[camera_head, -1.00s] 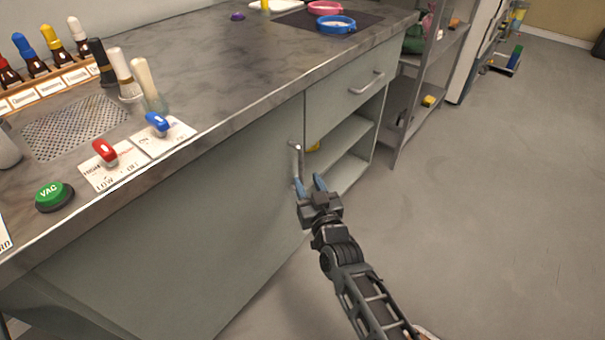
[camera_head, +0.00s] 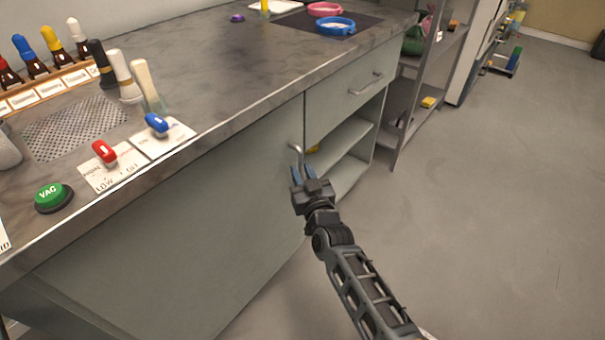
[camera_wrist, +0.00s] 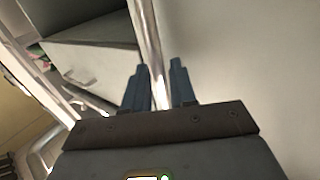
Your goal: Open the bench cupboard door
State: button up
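The bench cupboard door (camera_head: 215,215) is a flat grey-green panel under the worktop, and it looks closed. Its upright metal handle (camera_head: 295,149) is near the door's right edge. My gripper (camera_head: 302,172) is at the lower part of this handle, with its blue fingers pointing up at it. In the wrist view the handle bar (camera_wrist: 146,35) runs down between the two fingers of my gripper (camera_wrist: 160,82). The bar is close to the left finger, and a narrow gap shows beside the right finger. The fingers hide the handle's lower end in the head view.
Right of the door are a drawer (camera_head: 345,98) with a bar handle and open shelves (camera_head: 345,150). The worktop (camera_head: 215,65) overhangs the door and carries switches, a green button and bottles. A metal rack (camera_head: 415,100) stands beyond. The floor (camera_head: 480,220) at right is clear.

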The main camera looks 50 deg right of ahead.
grip_shut()
jog(key=shift+s, duration=0.15)
